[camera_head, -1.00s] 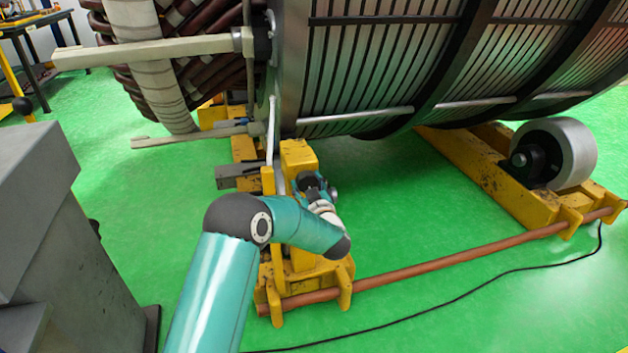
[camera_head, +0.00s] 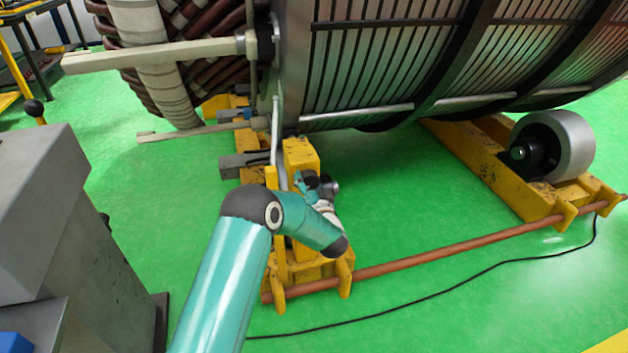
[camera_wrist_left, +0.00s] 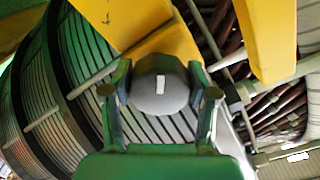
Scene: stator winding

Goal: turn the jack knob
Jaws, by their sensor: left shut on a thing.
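The jack knob (camera_wrist_left: 158,84) is a rounded grey knob with a small white mark, in the middle of the left wrist view. My left gripper (camera_wrist_left: 160,98) has a finger on each side of it and is shut on it. In the head view my left gripper (camera_head: 308,184) is small and partly hidden by my own wrist, beside the yellow jack stand (camera_head: 301,155). I cannot clearly tell the knob from the gripper there. My right gripper is in neither view.
The large slatted stator (camera_head: 370,75) lies above the jack. A roller (camera_head: 568,145) on a yellow frame stands at right, joined to the jack by a brown bar (camera_head: 450,250). A black cable (camera_head: 430,292) crosses the green floor. A grey cabinet (camera_head: 50,210) stands at left.

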